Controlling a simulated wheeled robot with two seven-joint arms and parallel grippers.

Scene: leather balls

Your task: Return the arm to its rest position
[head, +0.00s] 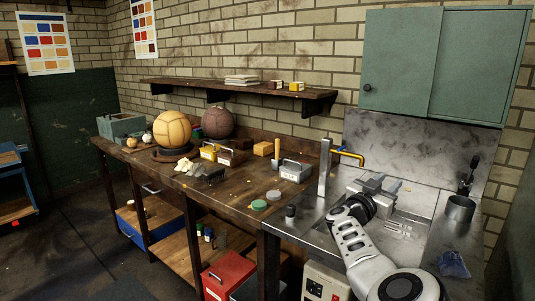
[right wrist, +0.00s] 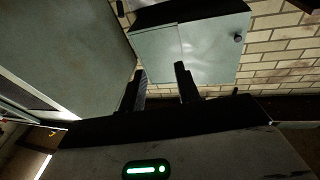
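My right arm comes in from the lower right in the head view, in white and black. Its gripper (head: 374,183) is over the steel sink area (head: 408,222), apart from the balls. In the right wrist view the two dark fingers of this gripper (right wrist: 161,80) stand apart with nothing between them. My left arm and gripper are not in view. A yellow-tan leather ball (head: 172,129) rests on a dark round stand on the wooden workbench (head: 232,192). A dark brown ball (head: 218,122) is behind it, to the right.
A green wall cabinet (head: 445,65) hangs above the sink; it also shows in the right wrist view (right wrist: 205,45). A yellow tap (head: 348,155), a tall metal upright (head: 324,167) and a metal cup (head: 459,213) stand around the sink. A wooden shelf (head: 235,88) runs along the brick wall.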

